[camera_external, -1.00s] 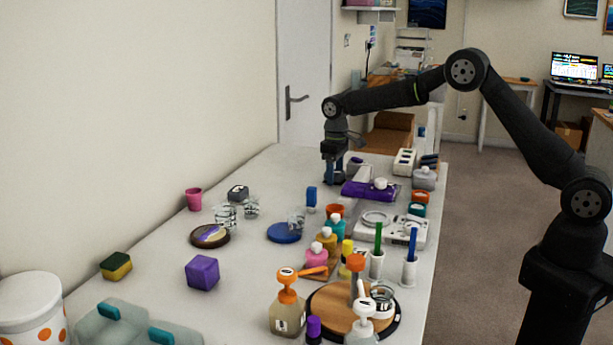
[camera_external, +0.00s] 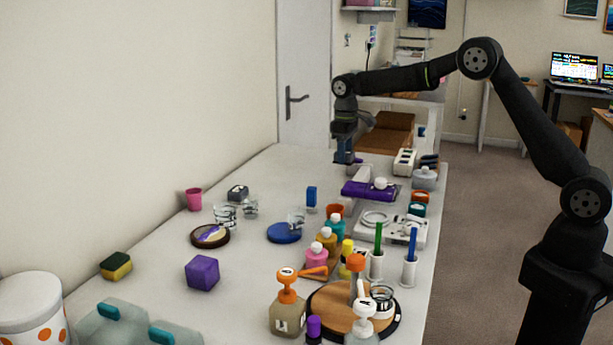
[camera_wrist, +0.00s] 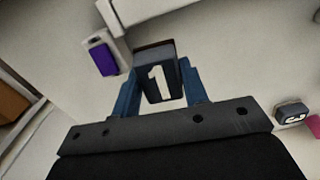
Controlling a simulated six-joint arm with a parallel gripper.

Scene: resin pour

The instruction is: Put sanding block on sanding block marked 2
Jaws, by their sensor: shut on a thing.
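My gripper (camera_wrist: 160,88) is shut on a dark grey sanding block with a white 1 (camera_wrist: 158,84), held between its blue fingers. In the external view my gripper (camera_external: 345,156) is above the far end of the table, and the held block is hard to make out there. Another dark grey block (camera_wrist: 292,113) shows at the right of the wrist view. Its white mark looks like a rotated 3, but I cannot read it surely. A similar grey block (camera_external: 238,193) lies by the wall in the external view. I cannot identify a block marked 2.
A pink cup (camera_external: 194,199) stands near the grey block, with clear cups (camera_external: 226,215) in front. A purple-and-white item (camera_external: 368,190) lies near my gripper. Bottles and pen holders crowd the right side. Bare table lies around the purple cube (camera_external: 202,273).

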